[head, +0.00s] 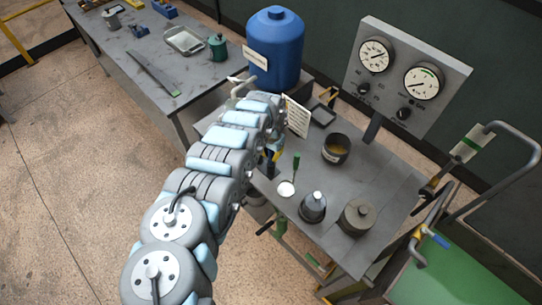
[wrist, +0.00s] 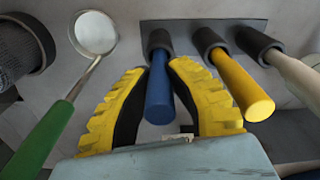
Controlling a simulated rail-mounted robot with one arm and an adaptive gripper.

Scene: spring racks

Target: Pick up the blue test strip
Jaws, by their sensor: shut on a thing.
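The blue test strip (wrist: 158,95) shows in the wrist view as a blue rod with its far end in a dark holder sleeve. My gripper (wrist: 160,68) has its two yellow ribbed fingers on either side of the rod, shut on it. The rod is still in line with its sleeve. A yellow rod (wrist: 242,88) and a white rod (wrist: 295,75) sit in similar sleeves to its right. In the head view my arm covers most of this spot, and I cannot make out the blue rod there.
A green-handled tool with a round disc (wrist: 95,35) lies left of my fingers. On the grey bench are a dark pot (head: 336,150), a dark bell-shaped item (head: 313,207) and a lidded canister (head: 357,218). A blue drum (head: 275,45) and a gauge panel (head: 408,75) stand behind.

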